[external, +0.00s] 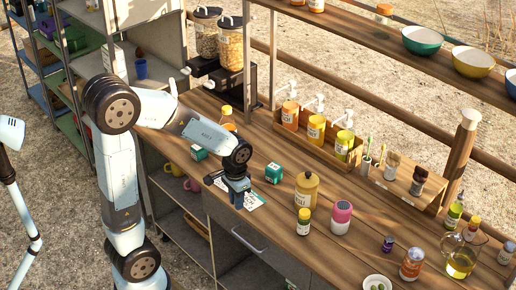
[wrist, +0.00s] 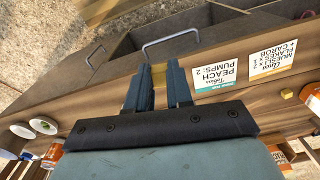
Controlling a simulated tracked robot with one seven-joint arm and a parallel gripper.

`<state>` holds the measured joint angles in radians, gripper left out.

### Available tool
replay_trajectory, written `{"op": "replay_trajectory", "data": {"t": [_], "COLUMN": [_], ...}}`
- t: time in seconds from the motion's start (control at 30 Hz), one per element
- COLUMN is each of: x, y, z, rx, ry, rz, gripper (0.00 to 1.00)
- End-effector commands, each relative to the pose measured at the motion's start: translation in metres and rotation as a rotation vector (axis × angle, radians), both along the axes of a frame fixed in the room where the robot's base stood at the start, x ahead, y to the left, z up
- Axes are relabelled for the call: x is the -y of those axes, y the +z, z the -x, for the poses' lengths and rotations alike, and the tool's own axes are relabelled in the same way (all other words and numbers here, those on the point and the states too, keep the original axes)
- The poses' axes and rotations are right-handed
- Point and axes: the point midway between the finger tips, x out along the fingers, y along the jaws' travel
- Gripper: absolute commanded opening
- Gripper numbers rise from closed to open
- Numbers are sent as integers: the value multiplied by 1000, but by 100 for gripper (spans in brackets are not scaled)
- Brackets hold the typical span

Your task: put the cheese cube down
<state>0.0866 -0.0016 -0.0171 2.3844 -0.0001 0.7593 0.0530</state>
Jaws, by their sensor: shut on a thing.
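My gripper (external: 238,199) points down over the front edge of the wooden counter (external: 290,232), beside a printed card (external: 254,200). In the wrist view, its two dark fingers (wrist: 159,82) are closed on the small yellow cheese cube (wrist: 159,76), which shows between them. The fingers hide most of the cube. In the external view the cube is hidden by my gripper. I cannot tell whether it touches the counter.
Two cards, one reading peach (wrist: 215,75), lie near the fingers. A drawer handle (external: 249,241) juts out below the counter edge.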

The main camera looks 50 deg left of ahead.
Motion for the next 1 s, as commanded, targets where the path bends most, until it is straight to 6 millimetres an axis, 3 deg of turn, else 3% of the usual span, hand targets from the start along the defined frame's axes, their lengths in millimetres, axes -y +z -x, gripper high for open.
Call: {"op": "replay_trajectory", "data": {"t": [0.3,0.47,0.67,1.0], "x": [-3,-21,-71,-176], "y": [3,7,17,36], "z": [5,-6,-30,-52], "rx": [1,1,2,2], "ry": [2,17,47,95], "rz": [0,1,1,2], "gripper": [0,0,0,0]}}
